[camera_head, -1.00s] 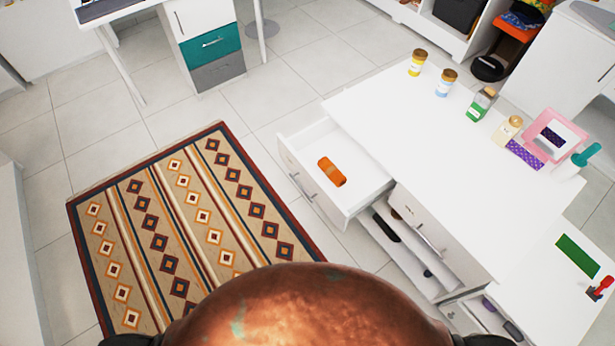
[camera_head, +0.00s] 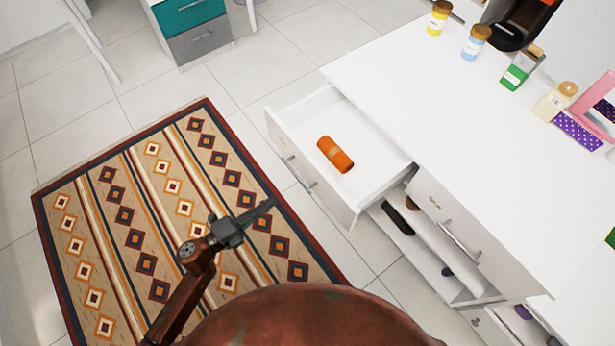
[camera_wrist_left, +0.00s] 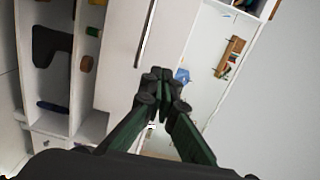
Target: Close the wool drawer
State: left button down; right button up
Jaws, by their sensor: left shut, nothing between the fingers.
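The open drawer (camera_head: 318,112) juts out from the white cabinet toward the rug, with an orange roll (camera_head: 335,154) lying inside it. Its front carries a metal handle (camera_head: 300,174). My left gripper (camera_head: 266,206) is over the rug, left of and nearer than the drawer front, apart from it. In the left wrist view the fingers (camera_wrist_left: 163,78) are together with nothing between them, and white furniture fronts lie beyond. My right gripper is not in view.
Several jars, among them a yellow one (camera_head: 438,18) and a blue one (camera_head: 475,43), stand on the white top (camera_head: 420,80). A closed drawer (camera_head: 455,235) and open shelves (camera_head: 420,240) are at the right. A patterned rug (camera_head: 140,215) covers the floor.

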pick_arm(q)
jog(key=d, duration=0.1)
jog(key=b, duration=0.3)
send_near(316, 175)
jog(key=shift+m+h, duration=0.3)
jog(key=shift+m, duration=0.1)
jog(key=x, duration=0.5)
jog(key=shift+w+d, duration=0.65)
jog(key=shift+d, duration=0.1)
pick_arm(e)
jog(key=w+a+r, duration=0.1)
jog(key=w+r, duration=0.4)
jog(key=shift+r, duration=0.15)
